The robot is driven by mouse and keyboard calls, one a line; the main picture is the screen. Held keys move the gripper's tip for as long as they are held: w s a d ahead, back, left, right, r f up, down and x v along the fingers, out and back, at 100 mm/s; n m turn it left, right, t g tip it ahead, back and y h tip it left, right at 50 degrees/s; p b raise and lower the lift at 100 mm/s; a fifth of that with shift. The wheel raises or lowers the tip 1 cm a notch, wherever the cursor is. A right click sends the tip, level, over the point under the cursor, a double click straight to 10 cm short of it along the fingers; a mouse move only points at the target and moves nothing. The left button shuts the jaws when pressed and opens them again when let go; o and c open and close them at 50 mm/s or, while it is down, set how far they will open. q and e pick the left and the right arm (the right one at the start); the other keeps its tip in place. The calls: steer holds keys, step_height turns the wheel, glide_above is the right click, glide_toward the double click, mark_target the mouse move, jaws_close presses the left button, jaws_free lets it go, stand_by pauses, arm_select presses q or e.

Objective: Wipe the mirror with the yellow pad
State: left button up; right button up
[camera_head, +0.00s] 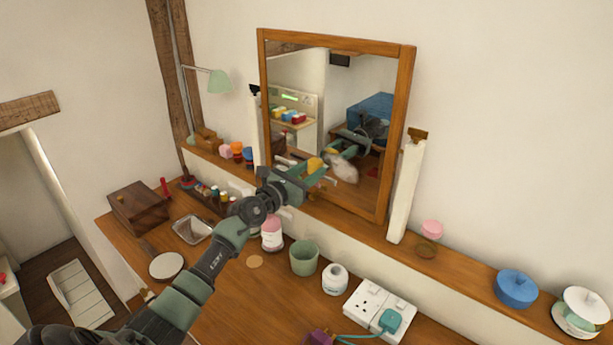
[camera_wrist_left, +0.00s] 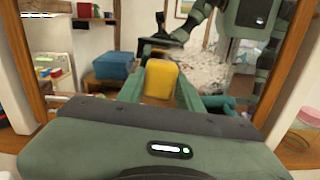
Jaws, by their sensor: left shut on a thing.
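The mirror (camera_head: 372,95) hangs on the wall in a brown wooden frame, above a narrow shelf. My left gripper (camera_head: 303,181) is at the lower left part of the mirror, shut on the yellow pad (camera_head: 315,164). The pad also shows in the left wrist view (camera_wrist_left: 162,80), between the green fingers. The pad is close to the glass; whether it touches it I cannot tell. The mirror reflects my arm, a blue box and coloured items. My right gripper is not in view.
On the desk below are a green cup (camera_head: 304,257), a pink-and-white bottle (camera_head: 271,235), a white jar (camera_head: 335,279) and a socket strip (camera_head: 372,305). A white post (camera_head: 406,190) stands right of the mirror. A blue pot (camera_head: 516,288) sits on the shelf.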

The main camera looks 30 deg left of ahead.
arm_select(q)
steer(key=shift+w, duration=0.1)
stand_by(0.5)
steer(key=shift+w+d+b, duration=0.1)
steer(key=shift+w+b, duration=0.2)
steer(key=shift+w, duration=0.55)
